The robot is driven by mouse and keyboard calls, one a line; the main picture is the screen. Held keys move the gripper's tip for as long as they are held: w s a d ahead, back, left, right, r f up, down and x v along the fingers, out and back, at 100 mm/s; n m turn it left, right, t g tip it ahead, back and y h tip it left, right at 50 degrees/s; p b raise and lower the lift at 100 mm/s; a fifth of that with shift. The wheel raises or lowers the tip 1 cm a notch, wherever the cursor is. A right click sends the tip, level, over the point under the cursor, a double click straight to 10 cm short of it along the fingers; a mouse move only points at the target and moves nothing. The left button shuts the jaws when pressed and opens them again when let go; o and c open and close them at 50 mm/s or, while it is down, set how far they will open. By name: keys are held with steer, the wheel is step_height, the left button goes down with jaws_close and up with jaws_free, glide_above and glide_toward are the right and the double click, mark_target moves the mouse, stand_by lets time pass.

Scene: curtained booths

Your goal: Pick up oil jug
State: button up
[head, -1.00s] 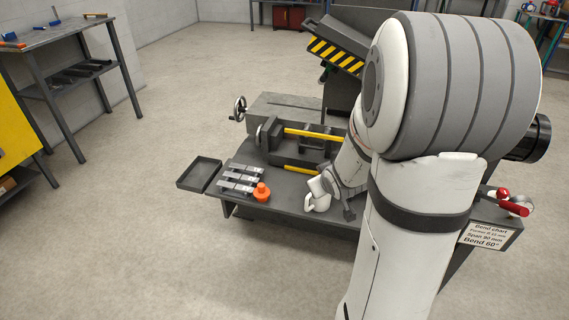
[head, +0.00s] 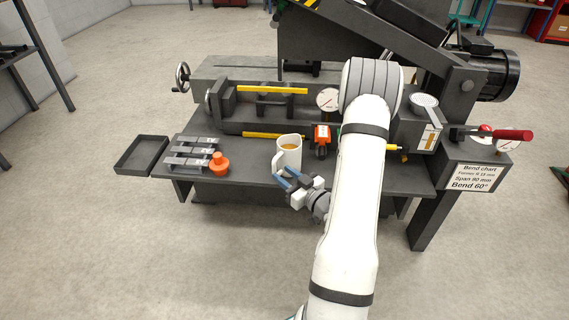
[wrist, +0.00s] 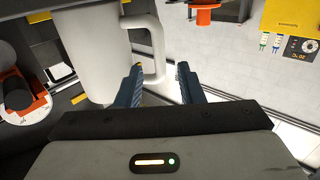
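The oil jug (head: 291,156) is a white, open-topped jug with amber liquid inside. It stands upright near the front edge of the grey machine bench, with its handle at the left front. My gripper (head: 284,179) is in front of the jug, its two blue fingers apart. In the wrist view the jug's white body (wrist: 100,50) is at upper left, and its handle loop reaches toward the gap between my open fingers (wrist: 160,67). The handle is not clamped. I cannot tell how deep it lies between the fingertips.
An orange knobbed piece (head: 219,164) and several grey metal bars (head: 187,152) lie left of the jug. An orange-and-black device (head: 321,140) stands close at its right. A dark tray (head: 141,155) is at far left. Open floor lies in front of the bench.

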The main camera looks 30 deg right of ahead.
mark_target(274, 167)
steer(key=b+x, duration=0.1)
steer(key=x, duration=0.4)
steer(key=shift+w, duration=0.15)
steer(key=shift+c, duration=0.2)
jaws_close()
